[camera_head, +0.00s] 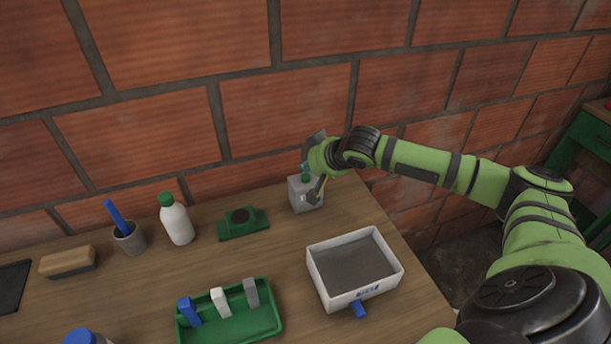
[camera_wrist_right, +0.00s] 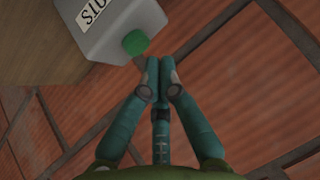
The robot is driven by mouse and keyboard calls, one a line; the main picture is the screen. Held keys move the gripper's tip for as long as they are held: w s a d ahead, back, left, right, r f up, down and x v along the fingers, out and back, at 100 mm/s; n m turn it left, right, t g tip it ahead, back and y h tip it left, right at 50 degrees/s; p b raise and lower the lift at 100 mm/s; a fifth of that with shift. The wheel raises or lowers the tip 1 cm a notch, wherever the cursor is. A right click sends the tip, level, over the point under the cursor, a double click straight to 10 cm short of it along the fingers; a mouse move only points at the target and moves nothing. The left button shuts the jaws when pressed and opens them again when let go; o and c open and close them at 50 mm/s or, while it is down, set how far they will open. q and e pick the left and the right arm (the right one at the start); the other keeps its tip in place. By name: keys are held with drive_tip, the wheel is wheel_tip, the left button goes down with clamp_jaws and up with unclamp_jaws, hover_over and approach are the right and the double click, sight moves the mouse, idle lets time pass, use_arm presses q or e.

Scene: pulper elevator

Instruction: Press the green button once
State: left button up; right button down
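A grey box (camera_head: 304,197) stands near the back right of the table, against the brick wall. It has a green button (camera_head: 306,177) on top. The box (camera_wrist_right: 112,22) also fills the upper left of the right wrist view, with a partly cut-off label and the round green button (camera_wrist_right: 135,42). My right gripper (camera_wrist_right: 158,64) has its fingertips together with nothing between them. The tips are just beside the button in that view; whether they touch it I cannot tell. In the head view the right gripper (camera_head: 315,178) is at the box and partly covers it. My left gripper is not in view.
A white tray (camera_head: 317,275) stands in front of the box. A green holder (camera_head: 243,229) and a white bottle (camera_head: 177,223) are left of it. A green tray (camera_head: 262,325) with several clips, a cup (camera_head: 129,239) and a brush (camera_head: 68,262) stand farther left.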

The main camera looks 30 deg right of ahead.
sight(307, 178)
drive_tip(key=shift+f, duration=0.1)
idle(0.5)
drive_tip(key=shift+f, duration=0.35)
drive_tip(key=shift+f, duration=0.55)
idle(0.8)
drive_tip(key=shift+r+p, duration=0.95)
drive_tip(key=shift+p, duration=0.2)
wheel_tip(307, 178, up, 5)
drive_tip(key=p, duration=0.5)
drive_tip(key=shift+p, duration=0.3)
